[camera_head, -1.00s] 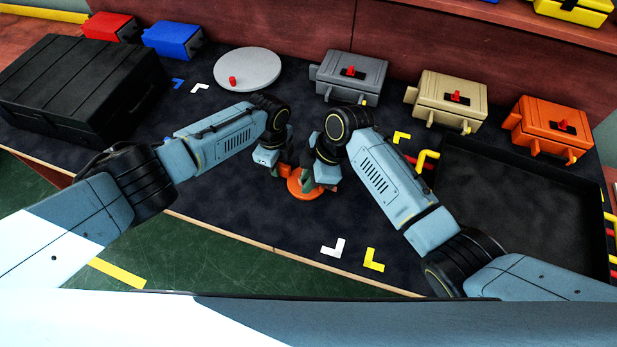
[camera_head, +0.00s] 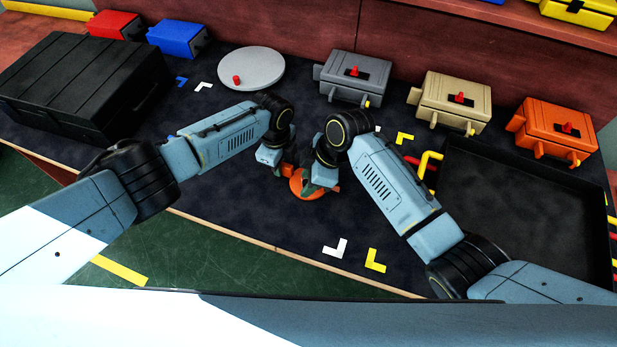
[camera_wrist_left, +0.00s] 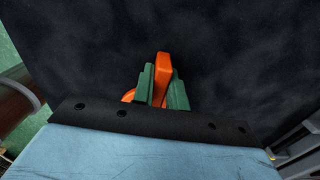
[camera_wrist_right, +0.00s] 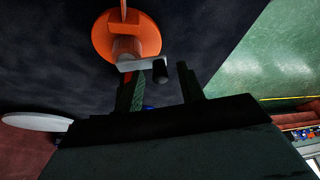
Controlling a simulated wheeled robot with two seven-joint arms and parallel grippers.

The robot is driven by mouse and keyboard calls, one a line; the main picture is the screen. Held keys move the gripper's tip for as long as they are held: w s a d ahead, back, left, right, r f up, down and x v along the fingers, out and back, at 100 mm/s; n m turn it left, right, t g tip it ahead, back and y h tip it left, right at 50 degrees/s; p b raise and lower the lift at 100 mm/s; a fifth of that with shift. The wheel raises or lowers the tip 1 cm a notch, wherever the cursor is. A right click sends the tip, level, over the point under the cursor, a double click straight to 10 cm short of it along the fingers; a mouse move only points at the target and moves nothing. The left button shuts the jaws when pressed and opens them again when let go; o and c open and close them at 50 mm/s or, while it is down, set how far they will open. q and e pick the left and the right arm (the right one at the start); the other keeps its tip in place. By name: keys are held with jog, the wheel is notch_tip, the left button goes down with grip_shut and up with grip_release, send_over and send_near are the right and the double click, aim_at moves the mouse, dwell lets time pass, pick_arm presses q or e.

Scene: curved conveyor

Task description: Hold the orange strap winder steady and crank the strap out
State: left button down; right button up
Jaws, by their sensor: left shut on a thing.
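The orange strap winder (camera_head: 308,190) is on the dark mat between my two grippers, partly hidden by them. My left gripper (camera_wrist_left: 163,78) is shut on an upright orange part (camera_wrist_left: 162,66) of the winder, with a green finger on each side. In the right wrist view the winder's round orange disc (camera_wrist_right: 105,37) carries a grey crank arm (camera_wrist_right: 135,64) with a black knob (camera_wrist_right: 160,72). My right gripper (camera_wrist_right: 162,88) is open. Its fingers stand either side of the knob's line, with a gap around it; whether the knob is between the tips is unclear. No pulled-out strap is clearly visible.
A black case (camera_head: 85,85) stands left, and a grey turntable disc (camera_head: 250,70) at the back. Grey (camera_head: 355,78), beige (camera_head: 452,100) and orange (camera_head: 555,130) boxes line the back right. A black tray (camera_head: 520,215) lies right. The front mat is mostly clear.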

jog(key=shift+r, duration=0.1)
jog(key=v, duration=1.2)
pick_arm(q)
jog(key=c, duration=1.3)
grip_release()
